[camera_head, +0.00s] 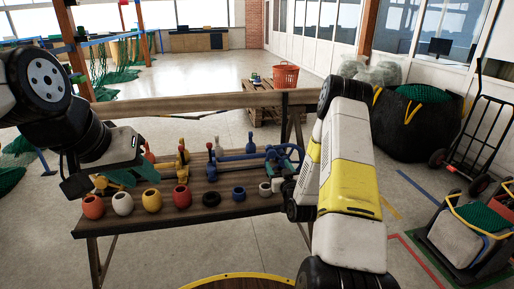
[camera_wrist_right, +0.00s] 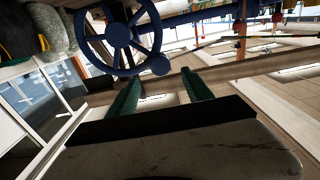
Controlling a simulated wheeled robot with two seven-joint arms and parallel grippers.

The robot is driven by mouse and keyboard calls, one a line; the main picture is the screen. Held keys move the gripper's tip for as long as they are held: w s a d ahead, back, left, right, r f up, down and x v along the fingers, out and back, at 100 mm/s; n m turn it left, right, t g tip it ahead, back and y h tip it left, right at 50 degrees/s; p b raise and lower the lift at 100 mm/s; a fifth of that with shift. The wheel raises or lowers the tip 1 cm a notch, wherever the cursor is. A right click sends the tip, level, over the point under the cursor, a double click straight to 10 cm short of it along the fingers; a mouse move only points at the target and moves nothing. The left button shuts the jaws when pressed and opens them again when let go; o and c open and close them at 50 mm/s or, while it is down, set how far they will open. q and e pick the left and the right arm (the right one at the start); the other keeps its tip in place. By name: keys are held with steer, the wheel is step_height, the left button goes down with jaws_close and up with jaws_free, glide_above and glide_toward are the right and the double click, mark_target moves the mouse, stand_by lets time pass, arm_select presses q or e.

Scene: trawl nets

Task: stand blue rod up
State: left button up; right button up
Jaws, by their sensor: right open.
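A blue rod (camera_head: 238,156) lies along the wooden table (camera_head: 150,222), behind the row of small pots. A blue handwheel (camera_head: 284,158) is close to its right end. In the right wrist view the blue wheel (camera_wrist_right: 120,35) is large at the top, with a blue bar (camera_wrist_right: 195,18) running right from it; I cannot tell whether this bar is the rod. My right gripper (camera_wrist_right: 162,92) is open, its green fingers apart and empty near the wheel. My left gripper (camera_head: 130,176) hangs over the table's left part, seemingly open and empty.
Several pots and rings, such as a red pot (camera_head: 181,196) and a black ring (camera_head: 211,199), line the table's front. Yellow and red bottle-shaped pieces (camera_head: 183,152) stand behind. A wooden beam (camera_head: 200,104) runs behind the table. A black bin (camera_head: 415,120) stands at right.

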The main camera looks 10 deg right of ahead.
mark_target(272, 155)
steer(key=w, duration=0.7)
steer(key=shift+w+a, duration=0.2)
steer(key=shift+w, duration=0.2)
jaws_close()
